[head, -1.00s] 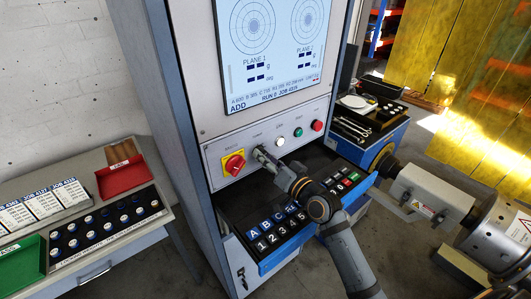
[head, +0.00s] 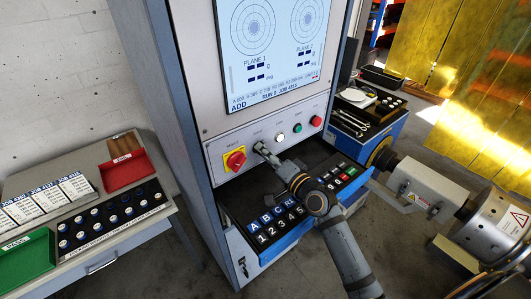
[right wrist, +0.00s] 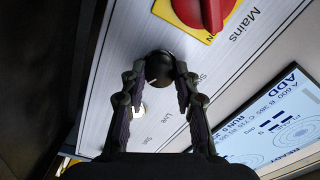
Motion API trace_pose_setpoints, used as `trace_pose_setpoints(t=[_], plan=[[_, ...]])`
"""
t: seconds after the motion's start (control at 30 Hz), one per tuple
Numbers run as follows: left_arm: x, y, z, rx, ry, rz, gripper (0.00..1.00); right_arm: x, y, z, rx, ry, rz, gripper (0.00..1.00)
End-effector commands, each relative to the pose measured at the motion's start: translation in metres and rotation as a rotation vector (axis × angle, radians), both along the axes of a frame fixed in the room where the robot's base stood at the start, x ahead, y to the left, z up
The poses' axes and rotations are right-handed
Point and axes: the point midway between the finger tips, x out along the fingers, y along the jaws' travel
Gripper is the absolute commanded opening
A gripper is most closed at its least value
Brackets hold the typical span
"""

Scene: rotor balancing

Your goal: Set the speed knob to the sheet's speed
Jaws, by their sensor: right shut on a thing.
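The black speed knob (right wrist: 160,68) sits on the light control panel, with a partly hidden label beginning "S" beside it. My right gripper (right wrist: 158,82) is shut on the knob, one finger on each side. In the head view my right gripper (head: 262,149) is at the panel, just right of the red mains switch (head: 235,159), and hides most of the knob. I cannot read the knob's setting. Job sheets (head: 45,200) lie on the left table, their fine print too small to read. The screen (head: 275,50) shows a job line. My left gripper is not in view.
A white lamp (head: 280,137), a green button (head: 297,128) and a red button (head: 316,121) are right of the knob. A keyboard drawer (head: 265,255) juts out below my right arm. A red bin (head: 123,170) and a green bin (head: 25,255) are on the left table.

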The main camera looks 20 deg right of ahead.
Motion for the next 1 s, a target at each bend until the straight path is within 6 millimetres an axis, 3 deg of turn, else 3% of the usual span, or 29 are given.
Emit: trace_pose_setpoints(t=[0.33, 0.37, 0.5, 0.83, 1.0], plan=[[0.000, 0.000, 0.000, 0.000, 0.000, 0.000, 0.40, -0.001, 0.000, -0.004, 0.000, 0.009, 0.001, 0.00], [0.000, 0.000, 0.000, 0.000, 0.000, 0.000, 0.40, -0.001, 0.000, -0.004, 0.000, 0.009, 0.001, 0.33], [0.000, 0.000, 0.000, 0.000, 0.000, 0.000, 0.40, 0.000, 0.000, -0.003, 0.000, 0.007, 0.001, 0.52], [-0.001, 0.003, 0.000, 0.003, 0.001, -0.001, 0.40, -0.003, -0.001, -0.002, -0.001, 0.003, 0.000, 0.53], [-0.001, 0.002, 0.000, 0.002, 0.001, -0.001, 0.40, -0.029, -0.010, -0.003, -0.007, 0.006, 0.003, 0.53]])
